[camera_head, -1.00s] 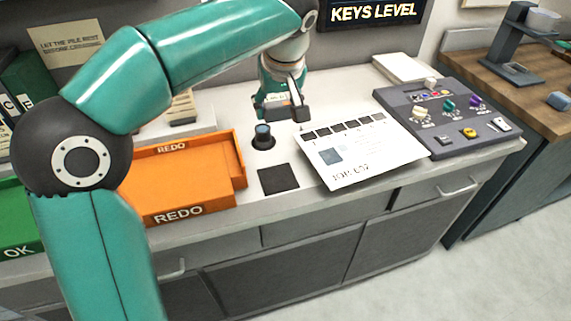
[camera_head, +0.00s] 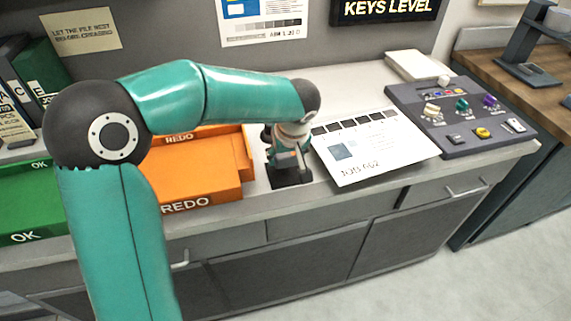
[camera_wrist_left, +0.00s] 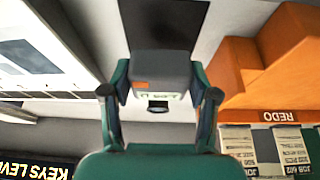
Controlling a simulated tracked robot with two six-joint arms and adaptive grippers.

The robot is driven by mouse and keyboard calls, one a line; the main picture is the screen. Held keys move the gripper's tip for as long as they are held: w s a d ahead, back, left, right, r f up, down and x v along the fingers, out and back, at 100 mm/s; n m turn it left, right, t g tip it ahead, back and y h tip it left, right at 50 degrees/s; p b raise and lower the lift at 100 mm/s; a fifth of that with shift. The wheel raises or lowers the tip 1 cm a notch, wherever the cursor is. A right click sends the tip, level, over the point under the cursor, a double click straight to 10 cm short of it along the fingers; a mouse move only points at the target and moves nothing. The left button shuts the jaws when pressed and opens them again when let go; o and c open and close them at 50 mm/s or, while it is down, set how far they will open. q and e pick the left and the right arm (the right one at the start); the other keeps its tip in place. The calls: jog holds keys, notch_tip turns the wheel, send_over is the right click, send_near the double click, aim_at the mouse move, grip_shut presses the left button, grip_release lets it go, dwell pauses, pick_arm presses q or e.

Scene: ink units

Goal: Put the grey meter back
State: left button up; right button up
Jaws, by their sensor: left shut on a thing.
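The grey meter (camera_wrist_left: 160,75) is a dark grey block with an orange patch and a small pale display. In the left wrist view it sits between the fingers of my left gripper (camera_wrist_left: 158,95), which is shut on it. In the head view my left gripper (camera_head: 287,165) points down low over the dark square pad (camera_head: 292,181) on the counter, and the meter is mostly hidden by the gripper. The pad also shows in the wrist view (camera_wrist_left: 165,22), beyond the meter. Whether the meter touches the pad I cannot tell. My right gripper is not in view.
Orange REDO trays (camera_head: 190,207) stand close left of the gripper, with a green OK tray (camera_head: 25,237) farther left. A white printed sheet (camera_head: 372,150) lies close right, then a control console (camera_head: 465,118). A dark cylinder (camera_head: 267,135) is partly hidden behind the gripper.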

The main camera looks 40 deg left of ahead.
aim_at(286, 165)
pick_arm(q)
jog(key=shift+f, duration=1.8)
jog(key=o, duration=1.2)
jog(key=v, duration=1.2)
